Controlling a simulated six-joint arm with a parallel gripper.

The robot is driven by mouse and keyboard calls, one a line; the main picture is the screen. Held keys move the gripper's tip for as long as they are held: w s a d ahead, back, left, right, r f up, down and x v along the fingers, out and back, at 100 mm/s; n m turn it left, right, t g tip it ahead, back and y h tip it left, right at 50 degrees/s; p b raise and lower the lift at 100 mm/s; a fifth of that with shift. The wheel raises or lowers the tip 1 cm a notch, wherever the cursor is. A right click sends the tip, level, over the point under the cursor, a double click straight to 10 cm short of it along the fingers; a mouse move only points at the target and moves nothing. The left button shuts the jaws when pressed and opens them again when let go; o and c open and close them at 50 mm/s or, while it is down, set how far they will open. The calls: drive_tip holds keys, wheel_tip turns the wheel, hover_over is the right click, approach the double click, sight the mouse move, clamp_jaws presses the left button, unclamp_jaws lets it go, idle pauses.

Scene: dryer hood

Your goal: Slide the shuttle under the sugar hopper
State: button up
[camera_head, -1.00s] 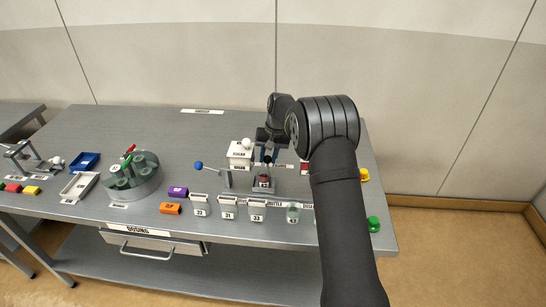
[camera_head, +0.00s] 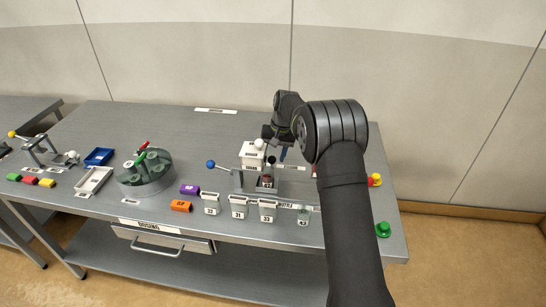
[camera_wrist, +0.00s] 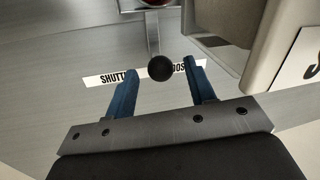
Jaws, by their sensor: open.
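The shuttle is a small grey carriage (camera_head: 266,189) with a red piece in it, standing at the right front of the white sugar hopper (camera_head: 251,155). Its black ball knob (camera_head: 272,160) sits on a rod. In the wrist view the knob (camera_wrist: 160,68) lies between the tips of my gripper's blue fingers, with a gap on each side. My gripper (camera_head: 283,154) is open beside the hopper's right side; my arm partly covers this area. A pale hopper-like body (camera_wrist: 234,38) is close to the right finger in the wrist view. Finger height relative to the knob is unclear.
A blue-knobbed lever (camera_head: 211,165) stands left of the hopper. Several labelled containers, including one marked 33 (camera_head: 267,212), line the front. A green button (camera_head: 383,229) stands at the right edge.

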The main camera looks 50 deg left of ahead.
wheel_tip(320, 180, up, 16)
drive_tip(key=w+d, duration=0.1)
drive_tip(key=w, duration=0.1)
drive_tip(key=shift+w+d, duration=0.25)
drive_tip(key=shift+d, duration=0.1)
drive_tip(key=s+f+n, duration=0.1)
drive_tip(key=f, duration=0.4)
drive_tip(key=a+f+n, duration=0.1)
drive_tip(key=f+n, duration=0.1)
drive_tip(key=f, duration=0.4)
drive_tip(key=s+a+f+n, duration=0.1)
drive_tip(key=f, duration=0.5)
drive_tip(key=shift+s+f+n+h, duration=0.1)
drive_tip(key=shift+s+n+h, duration=0.2)
drive_tip(key=shift+h, duration=0.1)
